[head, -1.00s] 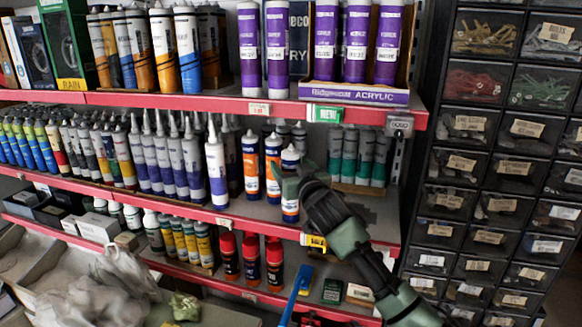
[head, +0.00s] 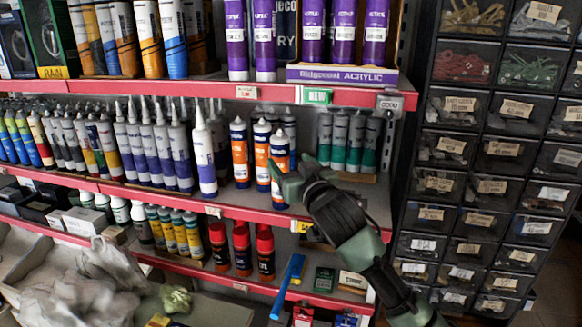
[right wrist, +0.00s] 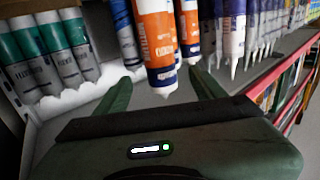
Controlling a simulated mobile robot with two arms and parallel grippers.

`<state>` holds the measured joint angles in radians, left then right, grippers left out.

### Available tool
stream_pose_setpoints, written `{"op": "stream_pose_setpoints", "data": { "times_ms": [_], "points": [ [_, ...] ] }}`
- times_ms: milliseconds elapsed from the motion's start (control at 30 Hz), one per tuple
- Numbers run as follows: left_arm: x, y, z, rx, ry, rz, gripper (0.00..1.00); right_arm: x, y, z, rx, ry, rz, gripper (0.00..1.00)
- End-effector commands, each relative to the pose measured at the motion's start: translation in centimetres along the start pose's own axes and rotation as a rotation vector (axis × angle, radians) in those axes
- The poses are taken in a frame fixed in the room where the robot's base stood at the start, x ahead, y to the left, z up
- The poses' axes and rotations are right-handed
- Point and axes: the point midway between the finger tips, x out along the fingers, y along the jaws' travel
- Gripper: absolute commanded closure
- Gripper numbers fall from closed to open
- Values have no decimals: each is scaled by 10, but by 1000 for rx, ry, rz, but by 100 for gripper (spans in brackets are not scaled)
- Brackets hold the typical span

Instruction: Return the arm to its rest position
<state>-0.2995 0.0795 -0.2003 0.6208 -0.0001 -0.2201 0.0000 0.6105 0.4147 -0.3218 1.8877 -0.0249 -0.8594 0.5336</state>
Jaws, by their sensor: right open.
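My right gripper (head: 298,182) is at the middle shelf, its arm reaching in from the lower right of the head view. Its two green fingers are apart in the right wrist view (right wrist: 162,92), with nothing clamped between them. An orange, white and blue tube (head: 280,168) stands right by the fingertips in the head view. In the right wrist view this orange tube (right wrist: 155,42) is just ahead of the fingers; I cannot tell whether they touch it. My left gripper is not in view.
More orange tubes (head: 240,152) and white-purple tubes (head: 204,160) stand left of the gripper. Teal tubes (head: 340,142) stand behind it. The red shelf edge (head: 250,213) runs below, and the upper shelf edge (head: 200,88) above. A drawer cabinet (head: 490,170) is to the right.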

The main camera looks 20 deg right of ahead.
Motion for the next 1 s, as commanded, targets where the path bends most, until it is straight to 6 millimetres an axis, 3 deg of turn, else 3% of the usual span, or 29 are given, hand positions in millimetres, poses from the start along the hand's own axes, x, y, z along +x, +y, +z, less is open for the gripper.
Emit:
{"op": "stream_pose_setpoints", "data": {
  "times_ms": [367,467,567,767,867,1000],
  "points": [
    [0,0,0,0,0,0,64,0,0,1,0,-2,0,31],
    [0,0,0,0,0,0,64,-5,-3,18,-3,-34,-1,31],
    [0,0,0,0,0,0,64,-21,-9,61,-9,-121,-1,31],
    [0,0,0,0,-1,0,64,-90,-21,178,-35,-389,-4,31],
    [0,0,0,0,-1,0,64,-136,-26,231,-51,-532,-11,31],
    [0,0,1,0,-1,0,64,-217,-30,297,-74,-750,-27,31]
  ]
}}
